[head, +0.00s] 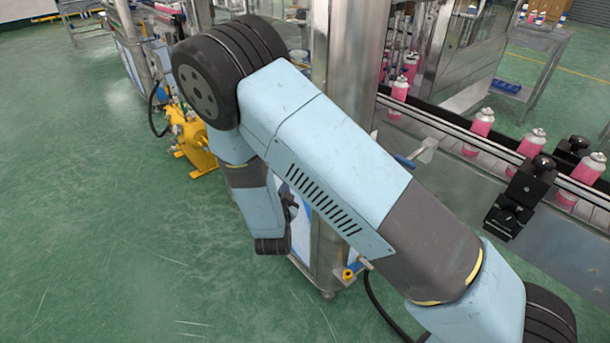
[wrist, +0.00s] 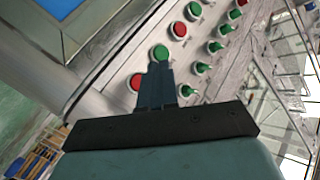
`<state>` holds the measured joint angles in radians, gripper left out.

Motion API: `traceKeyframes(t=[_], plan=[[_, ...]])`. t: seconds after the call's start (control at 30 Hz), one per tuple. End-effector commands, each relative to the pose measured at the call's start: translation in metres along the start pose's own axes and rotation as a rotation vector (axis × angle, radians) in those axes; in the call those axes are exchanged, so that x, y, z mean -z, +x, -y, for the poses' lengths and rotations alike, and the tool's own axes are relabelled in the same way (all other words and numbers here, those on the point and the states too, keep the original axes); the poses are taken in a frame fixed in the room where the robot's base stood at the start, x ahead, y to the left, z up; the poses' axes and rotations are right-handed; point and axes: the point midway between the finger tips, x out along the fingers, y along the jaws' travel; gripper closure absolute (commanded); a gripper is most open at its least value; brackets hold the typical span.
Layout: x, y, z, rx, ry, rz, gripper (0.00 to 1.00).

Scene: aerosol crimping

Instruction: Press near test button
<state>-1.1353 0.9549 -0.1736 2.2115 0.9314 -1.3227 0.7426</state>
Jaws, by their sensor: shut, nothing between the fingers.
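In the wrist view a pale metal control panel (wrist: 118,72) carries a green button (wrist: 161,52), a red button (wrist: 136,82) and another red button (wrist: 180,29). Rows of green switches (wrist: 198,69) and smaller red buttons run up to the right. No label shows which one is the near test button. My gripper (wrist: 159,68) is shut and empty. Its fingertips appear just below the green button and partly cover the red button on the left; I cannot tell whether they touch the panel. In the head view my arm hides the panel's buttons.
In the head view a conveyor (head: 440,128) with pink aerosol cans (head: 481,124) runs along the right. A steel column (head: 345,70) stands behind my arm. A yellow machine part (head: 192,140) sits on the left. Green floor (head: 80,200) is free at the left.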

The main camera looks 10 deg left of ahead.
Motion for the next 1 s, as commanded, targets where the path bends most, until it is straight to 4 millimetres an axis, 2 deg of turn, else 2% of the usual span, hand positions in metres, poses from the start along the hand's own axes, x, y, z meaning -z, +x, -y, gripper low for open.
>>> traceKeyframes(t=[0.3,0.5,1.0], plan=[[0.019,0.026,-0.02,-0.003,0.0,-0.002,1.0],[0.026,0.036,-0.027,-0.002,0.001,-0.001,1.0],[0.028,0.039,-0.029,-0.001,0.0,0.0,1.0]])
